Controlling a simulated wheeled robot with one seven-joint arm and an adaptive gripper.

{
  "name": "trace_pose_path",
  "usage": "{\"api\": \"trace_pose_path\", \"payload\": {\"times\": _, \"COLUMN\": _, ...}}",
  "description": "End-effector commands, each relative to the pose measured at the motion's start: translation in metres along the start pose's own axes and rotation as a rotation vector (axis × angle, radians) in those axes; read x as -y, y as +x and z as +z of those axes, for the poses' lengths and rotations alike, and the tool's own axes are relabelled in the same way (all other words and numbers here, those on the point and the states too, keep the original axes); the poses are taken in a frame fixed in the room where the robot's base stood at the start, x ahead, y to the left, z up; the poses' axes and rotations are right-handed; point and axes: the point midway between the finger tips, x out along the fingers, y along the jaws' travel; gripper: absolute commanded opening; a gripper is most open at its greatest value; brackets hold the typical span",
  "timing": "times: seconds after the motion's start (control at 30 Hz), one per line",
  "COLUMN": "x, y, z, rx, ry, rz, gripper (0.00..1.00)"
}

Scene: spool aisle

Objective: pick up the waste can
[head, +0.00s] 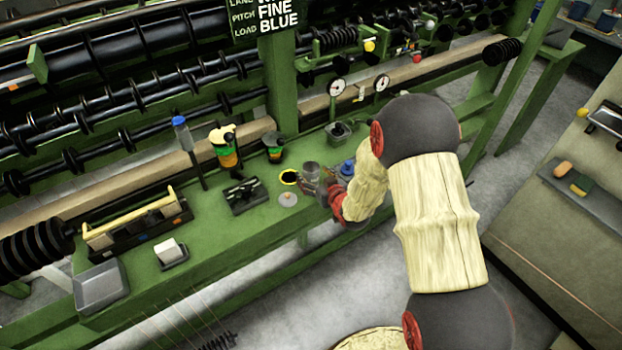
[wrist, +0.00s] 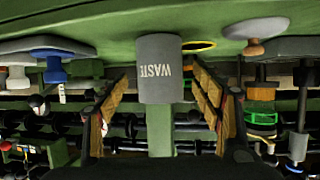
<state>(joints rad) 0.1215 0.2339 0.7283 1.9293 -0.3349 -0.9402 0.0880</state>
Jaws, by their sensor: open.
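The waste can is a small grey cylinder (head: 311,171) on the green bench ledge, just beyond my gripper. In the wrist view, which looks upside down, the waste can (wrist: 160,72) fills the middle and its white WASTE label reads inverted. My gripper (wrist: 162,84) is open, with one wood-toned finger on each side of the can in the picture. I see a gap on both sides, so no contact shows. How deep the can sits between the fingers is hard to tell. In the head view my gripper (head: 326,190) partly hides the can's lower right.
A yellow-rimmed dark round opening (head: 289,177) and a pale disc with a knob (head: 288,200) are close left of the can. A blue-topped item (head: 347,167) is close on its right. A black clamp-like block (head: 245,194) stands further left. Machine rollers run behind the ledge.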

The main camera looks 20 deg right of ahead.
Motion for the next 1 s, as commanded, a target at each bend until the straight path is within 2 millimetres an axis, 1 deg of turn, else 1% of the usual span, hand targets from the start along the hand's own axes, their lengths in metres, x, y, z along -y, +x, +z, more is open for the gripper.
{"api": "trace_pose_path", "payload": {"times": 0.03, "x": 0.001, "y": 0.01, "z": 0.002, "rx": -0.001, "ry": -0.001, "rz": -0.001, "gripper": 0.65}}
{"api": "trace_pose_path", "payload": {"times": 0.1, "x": 0.001, "y": 0.019, "z": 0.002, "rx": 0.0, "ry": 0.0, "rz": -0.001, "gripper": 0.65}}
{"api": "trace_pose_path", "payload": {"times": 0.17, "x": 0.001, "y": 0.024, "z": 0.001, "rx": -0.001, "ry": 0.0, "rz": 0.0, "gripper": 0.65}}
{"api": "trace_pose_path", "payload": {"times": 0.4, "x": 0.0, "y": 0.025, "z": -0.001, "rx": 0.0, "ry": 0.0, "rz": 0.0, "gripper": 0.65}}
{"api": "trace_pose_path", "payload": {"times": 1.0, "x": 0.001, "y": 0.025, "z": -0.001, "rx": 0.0, "ry": 0.0, "rz": 0.0, "gripper": 0.31}}
